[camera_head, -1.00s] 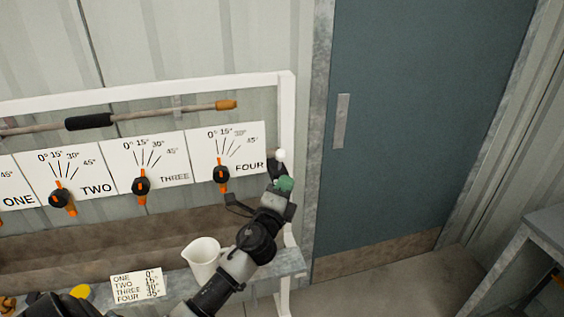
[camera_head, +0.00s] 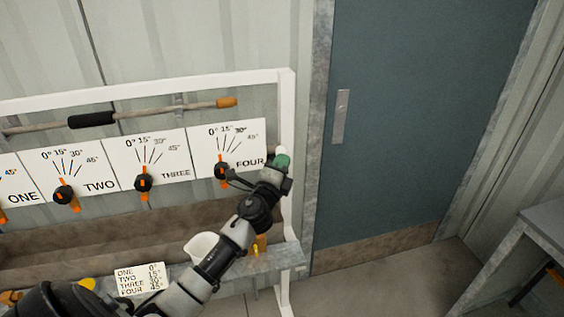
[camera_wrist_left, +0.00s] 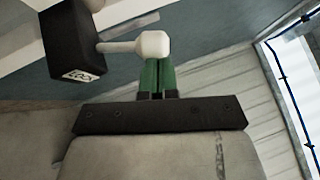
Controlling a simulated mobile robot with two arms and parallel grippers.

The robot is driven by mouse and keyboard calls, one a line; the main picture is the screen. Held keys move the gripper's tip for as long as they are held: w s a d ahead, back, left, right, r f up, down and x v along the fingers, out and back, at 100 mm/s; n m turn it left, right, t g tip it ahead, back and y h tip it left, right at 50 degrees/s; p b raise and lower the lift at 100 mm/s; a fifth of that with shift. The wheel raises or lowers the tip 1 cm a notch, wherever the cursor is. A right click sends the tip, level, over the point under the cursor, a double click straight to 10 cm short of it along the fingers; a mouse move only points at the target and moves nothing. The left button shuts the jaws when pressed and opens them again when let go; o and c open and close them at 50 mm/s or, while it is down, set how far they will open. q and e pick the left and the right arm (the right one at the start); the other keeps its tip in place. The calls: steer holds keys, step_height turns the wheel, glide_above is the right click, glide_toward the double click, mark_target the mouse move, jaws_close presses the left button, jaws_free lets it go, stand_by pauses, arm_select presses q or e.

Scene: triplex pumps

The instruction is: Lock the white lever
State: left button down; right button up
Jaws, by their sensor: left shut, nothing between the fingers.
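The white lever is a short rod with a white knob (camera_wrist_left: 152,44), joined to a black box (camera_wrist_left: 73,40) in the left wrist view. In the head view only a bit of the white knob (camera_head: 281,149) shows at the right end of the panel frame, beside plate FOUR; the gripper hides the rest. My left gripper (camera_head: 283,161) has green fingers and is shut and empty. In the left wrist view its fingertips (camera_wrist_left: 158,66) are right at the knob's near side; whether they touch it I cannot tell.
Dial plates with black-and-orange knobs (camera_head: 221,171) stand left of the gripper. A white jug (camera_head: 203,247) and a label card (camera_head: 140,279) are on the shelf below the arm. A blue door (camera_head: 400,130) is to the right. A bar with an orange end (camera_head: 227,102) runs above the plates.

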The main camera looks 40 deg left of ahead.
mark_target(279, 148)
arm_select(q)
steer(key=r+p, duration=0.1)
steer(key=p, duration=0.1)
steer(key=a+n+g+p, duration=0.1)
steer(key=p, duration=0.1)
steer(key=shift+w+r, duration=0.35)
steer(key=shift+w, duration=0.05)
steer(key=shift+w+a+r, duration=0.2)
steer(key=shift+w+a, duration=0.25)
steer(key=shift+w+a+r, duration=0.2)
steer(key=shift+w+a, duration=0.2)
steer(key=shift+a, duration=0.05)
steer(key=shift+w+a+r+b, duration=0.15)
steer(key=shift+w+a+b, duration=0.2)
steer(key=shift+w+a, duration=0.15)
steer(key=shift+a, duration=0.1)
